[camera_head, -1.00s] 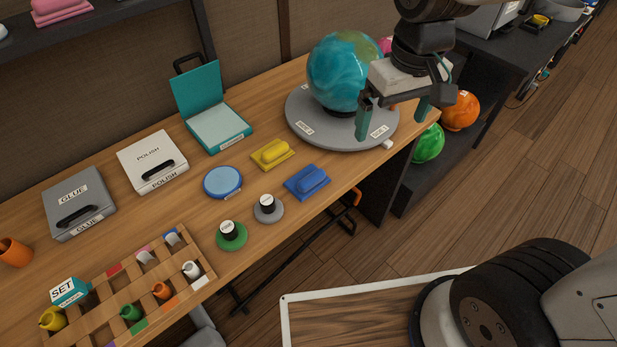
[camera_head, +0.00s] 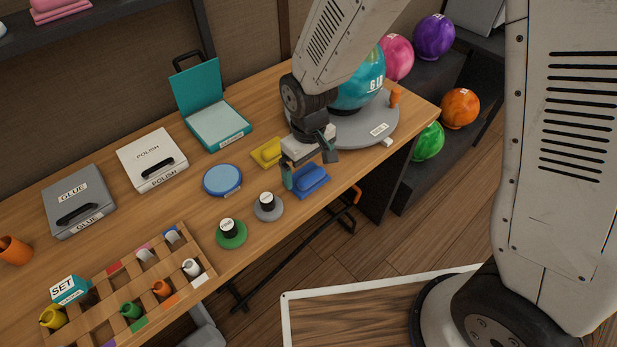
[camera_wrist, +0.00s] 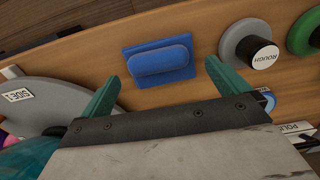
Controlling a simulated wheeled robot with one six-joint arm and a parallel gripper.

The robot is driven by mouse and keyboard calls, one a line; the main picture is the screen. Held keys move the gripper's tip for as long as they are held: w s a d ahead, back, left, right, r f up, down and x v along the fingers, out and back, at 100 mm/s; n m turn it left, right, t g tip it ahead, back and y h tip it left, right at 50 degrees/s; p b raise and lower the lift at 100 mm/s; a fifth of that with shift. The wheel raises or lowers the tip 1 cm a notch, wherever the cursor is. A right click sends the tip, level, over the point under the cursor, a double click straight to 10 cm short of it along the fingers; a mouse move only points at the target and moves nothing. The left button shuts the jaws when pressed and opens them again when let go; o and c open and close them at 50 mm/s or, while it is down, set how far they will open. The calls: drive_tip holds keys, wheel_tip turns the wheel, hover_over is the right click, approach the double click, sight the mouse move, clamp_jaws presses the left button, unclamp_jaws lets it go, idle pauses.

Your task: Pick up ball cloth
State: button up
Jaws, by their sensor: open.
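A blue block with a raised grip (camera_head: 308,180) lies on the wooden bench, and it shows in the wrist view (camera_wrist: 160,60) between and beyond my fingers. My gripper (camera_head: 308,168) is open and empty just above it, with one teal finger towards each end. A yellow block of the same shape (camera_head: 267,152) lies just behind. A teal ball marked 6 LB (camera_head: 362,88) sits on a round grey turntable (camera_head: 352,130), partly hidden by my arm. No label names a ball cloth, so I cannot tell for certain which piece it is.
A blue round pad (camera_head: 222,180), a grey disc (camera_head: 268,207) and a green disc (camera_head: 231,234) lie nearby. Behind stand an open teal case (camera_head: 210,110), a polish case (camera_head: 150,155) and a glue case (camera_head: 78,200). A bottle rack (camera_head: 145,290) is at front left.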

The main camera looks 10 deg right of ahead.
sight(309, 172)
drive_tip(key=shift+f, duration=1.5)
drive_tip(key=c, duration=0.7)
drive_tip(key=shift+w+r, duration=0.1)
